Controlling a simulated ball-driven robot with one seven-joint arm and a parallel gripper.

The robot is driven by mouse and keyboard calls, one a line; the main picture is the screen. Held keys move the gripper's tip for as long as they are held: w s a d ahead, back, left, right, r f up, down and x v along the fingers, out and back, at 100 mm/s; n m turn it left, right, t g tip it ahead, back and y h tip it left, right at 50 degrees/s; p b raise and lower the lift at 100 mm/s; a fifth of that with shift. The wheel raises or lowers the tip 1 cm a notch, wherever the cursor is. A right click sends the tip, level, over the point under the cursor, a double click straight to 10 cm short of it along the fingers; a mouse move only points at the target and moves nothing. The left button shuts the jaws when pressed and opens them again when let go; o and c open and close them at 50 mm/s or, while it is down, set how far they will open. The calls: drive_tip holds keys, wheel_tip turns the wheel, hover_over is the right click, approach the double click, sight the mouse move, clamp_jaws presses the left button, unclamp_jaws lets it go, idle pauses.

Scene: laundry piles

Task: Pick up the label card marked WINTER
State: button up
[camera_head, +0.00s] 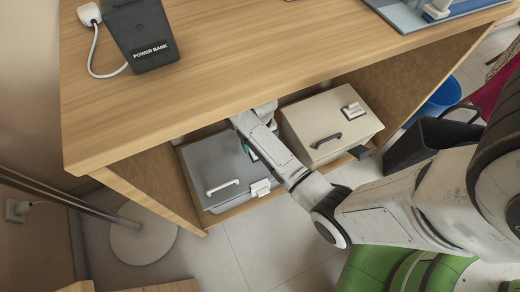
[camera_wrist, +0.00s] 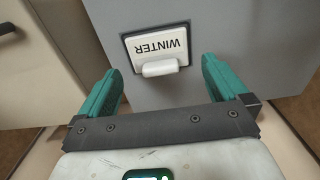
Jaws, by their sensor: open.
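In the wrist view, the label card marked WINTER (camera_wrist: 157,47) is a white card with dark lettering, upside down in that view. It is on a grey surface and has a white tab at its lower edge. My gripper (camera_wrist: 161,66) has green fingers spread apart on either side of the card, with nothing held. The card sits centred between the fingertips, with a visible gap on each side. In the head view, a white label (camera_head: 260,188) is on the grey box (camera_head: 208,166), its lettering too small to read. My arm hides most of the gripper there.
A beige box (camera_head: 322,122) with a dark handle and its own label (camera_head: 353,110) stands to the right of the grey box. Both are beneath the wooden tabletop (camera_head: 230,75), between its side panels. A power bank (camera_head: 142,35) lies on top. A dark bin (camera_head: 430,140) stands right.

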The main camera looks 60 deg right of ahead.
wheel_tip(320, 180, down, 4)
drive_tip(key=shift+s+r+b, duration=0.1)
drive_tip(key=shift+r+b, duration=0.1)
drive_tip(key=shift+b, duration=0.6)
drive_tip(key=shift+c, duration=0.3)
drive_tip(key=c, duration=0.8)
drive_tip(key=shift+r, duration=0.2)
